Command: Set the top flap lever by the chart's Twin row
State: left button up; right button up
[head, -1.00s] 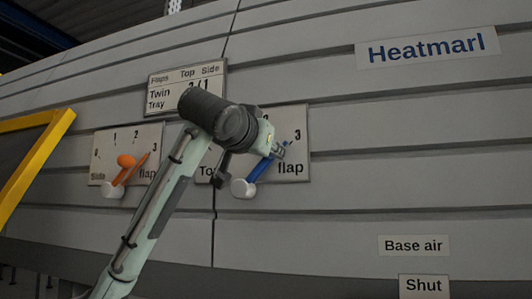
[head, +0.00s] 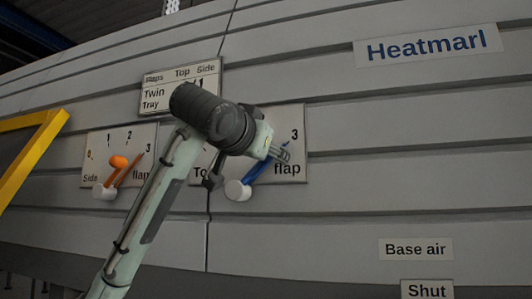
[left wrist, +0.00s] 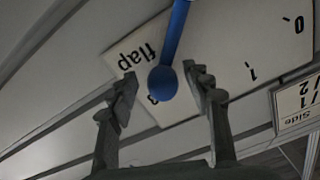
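The top flap lever (head: 262,170) is blue with a white hub, on a plate (head: 295,170) whose readable words include "flap". It slants up and right, towards the 3. The chart (head: 150,82) above shows a Twin row, with a 1 under Side; my arm hides its Top value. My left gripper (head: 284,155) is at the lever's end. In the left wrist view its fingers (left wrist: 165,92) are open, one on each side of the blue knob (left wrist: 163,83), with gaps visible. My right gripper is not in view.
An orange lever (head: 118,162) on the Side flap plate (head: 92,145) is to the left, its scale showing 0 to 3. A yellow frame (head: 35,150) stands at the far left. Heatmarl (head: 427,46), Base air (head: 416,249) and Shut (head: 427,290) signs are right. The slatted panel between is clear.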

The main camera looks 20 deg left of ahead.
pick_arm(q)
jog(key=s, duration=1.2)
jog(key=shift+a, duration=0.15)
